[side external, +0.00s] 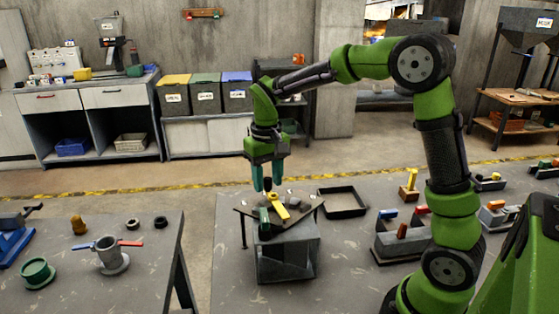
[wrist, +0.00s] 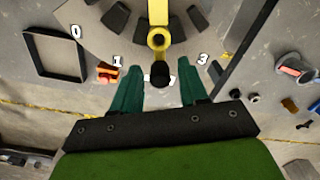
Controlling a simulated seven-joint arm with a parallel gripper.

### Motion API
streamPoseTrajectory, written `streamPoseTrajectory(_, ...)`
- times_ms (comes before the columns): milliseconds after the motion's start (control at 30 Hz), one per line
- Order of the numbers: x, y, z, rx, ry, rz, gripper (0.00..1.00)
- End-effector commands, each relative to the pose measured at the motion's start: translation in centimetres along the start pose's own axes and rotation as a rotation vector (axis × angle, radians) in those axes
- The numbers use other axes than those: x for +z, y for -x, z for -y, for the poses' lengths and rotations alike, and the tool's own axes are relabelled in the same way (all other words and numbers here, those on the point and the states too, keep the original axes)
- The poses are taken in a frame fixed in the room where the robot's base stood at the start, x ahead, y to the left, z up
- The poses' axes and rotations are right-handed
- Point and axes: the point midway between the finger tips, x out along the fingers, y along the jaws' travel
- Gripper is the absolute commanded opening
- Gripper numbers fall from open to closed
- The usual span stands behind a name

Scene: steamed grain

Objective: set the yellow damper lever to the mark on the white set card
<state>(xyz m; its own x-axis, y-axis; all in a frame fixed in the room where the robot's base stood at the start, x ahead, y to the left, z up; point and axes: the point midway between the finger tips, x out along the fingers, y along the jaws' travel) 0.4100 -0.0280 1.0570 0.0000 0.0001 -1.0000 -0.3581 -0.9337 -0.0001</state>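The yellow damper lever (side external: 279,208) sits on a dark plate on a grey stand, under my gripper (side external: 267,186). In the wrist view the yellow lever (wrist: 157,38) points toward my gripper (wrist: 160,70) and ends in a black knob (wrist: 160,74). The green fingers are apart, one on each side of the knob, with a visible gap at each side. White numerals 0, 1 and 3 show around the dial (wrist: 115,20); the knob partly covers another white mark between 1 and 3. I cannot make out the white set card or its mark.
A black open tray (side external: 342,202) lies right of the stand. Farther right are a grey holder (side external: 388,243) with coloured handles and a small yellow-handled piece (side external: 410,185).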

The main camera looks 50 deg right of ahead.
Motion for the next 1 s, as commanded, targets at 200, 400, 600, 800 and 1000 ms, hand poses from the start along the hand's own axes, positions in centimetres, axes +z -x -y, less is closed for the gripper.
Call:
streamPoseTrajectory(200, 0.0, 0.0, 0.0, 0.0, 0.0, 0.0, 0.09)
streamPoseTrajectory(400, 0.0, 0.1, 0.0, 0.0, 0.0, 0.0, 0.0)
streamPoseTrajectory(600, 0.0, 0.1, 0.0, 0.0, -0.004, 0.0, 0.0)
streamPoseTrajectory(800, 0.1, 0.1, -0.5, 0.0, -0.052, 0.0, 0.0)
streamPoseTrajectory(1000, 0.4, 0.1, -1.7, -0.001, -0.172, 0.0, 0.0)
